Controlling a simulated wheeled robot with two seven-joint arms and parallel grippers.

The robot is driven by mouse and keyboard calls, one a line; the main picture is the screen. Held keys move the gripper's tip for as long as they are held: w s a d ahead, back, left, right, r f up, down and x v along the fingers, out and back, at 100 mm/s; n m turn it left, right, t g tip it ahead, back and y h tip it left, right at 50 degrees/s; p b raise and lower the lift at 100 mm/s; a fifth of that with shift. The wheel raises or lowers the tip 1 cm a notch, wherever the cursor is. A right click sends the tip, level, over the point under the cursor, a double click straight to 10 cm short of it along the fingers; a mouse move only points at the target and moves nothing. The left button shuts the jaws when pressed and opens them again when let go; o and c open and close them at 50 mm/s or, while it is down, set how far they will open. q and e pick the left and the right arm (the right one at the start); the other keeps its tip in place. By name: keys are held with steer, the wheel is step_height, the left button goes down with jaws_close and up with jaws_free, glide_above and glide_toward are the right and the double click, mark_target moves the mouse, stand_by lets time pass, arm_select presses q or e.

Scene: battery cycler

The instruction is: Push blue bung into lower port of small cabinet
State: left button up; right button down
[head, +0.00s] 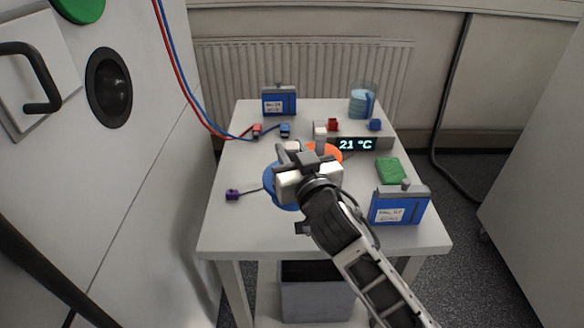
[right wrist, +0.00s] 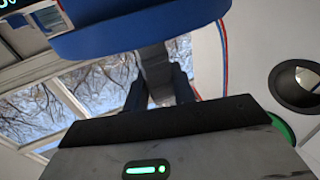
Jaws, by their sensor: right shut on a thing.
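The blue bung (head: 283,197) is a wide blue disc, partly hidden behind my right gripper (head: 292,166) over the table in the head view. In the right wrist view the blue bung (right wrist: 135,38) fills the top, and my right gripper (right wrist: 158,88) is shut on its grey stem. The cabinet front (head: 150,150) stands at the left of the head view. Its lower port (head: 109,80) is a black ring with a dark opening. The lower port also shows at the right of the wrist view (right wrist: 298,88), apart from the bung. My left gripper is out of view.
A green disc (head: 80,8) sits above the port, near a black handle (head: 40,80). The white table (head: 235,225) carries an orange disc (head: 328,151), a temperature display (head: 356,145), blue boxes (head: 398,206) and a green block (head: 390,170). Red and blue cables (head: 180,75) hang beside the cabinet.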

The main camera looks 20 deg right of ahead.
step_height(320, 180, up, 4)
steer(key=shift+f+p, duration=0.1)
steer(key=shift+p, duration=0.35)
step_height(320, 180, up, 5)
steer(key=p, duration=0.4)
steer(key=shift+f, duration=0.3)
